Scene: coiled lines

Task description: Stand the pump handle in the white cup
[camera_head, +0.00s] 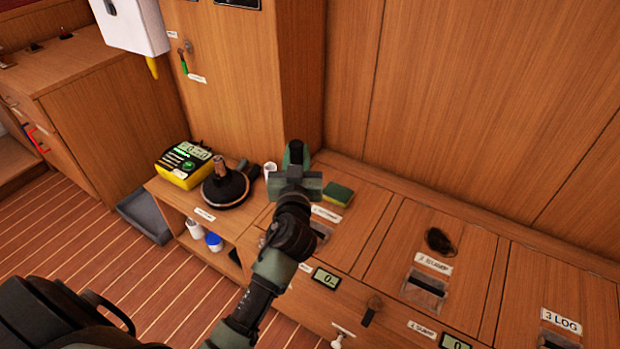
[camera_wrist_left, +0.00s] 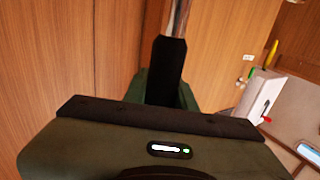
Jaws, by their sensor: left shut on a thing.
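My left gripper (camera_head: 296,158) is over the counter, just right of a small white cup (camera_head: 269,170), and covers part of the counter behind it. In the left wrist view it is shut on a slim, shiny metal rod, the pump handle (camera_wrist_left: 181,18), which sticks out past the dark finger. In the head view the handle is hidden by the gripper. The white cup stands on the counter beside the black round pump-like device. I cannot tell the gap between handle and cup. My right gripper is not in view.
A yellow instrument (camera_head: 184,164) and a black round-based device (camera_head: 226,187) stand left of the cup. A green sponge (camera_head: 338,194) lies to the right. A white container (camera_head: 195,229) and a blue-and-white one (camera_head: 214,241) stand on the shelf below. Wooden walls rise behind.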

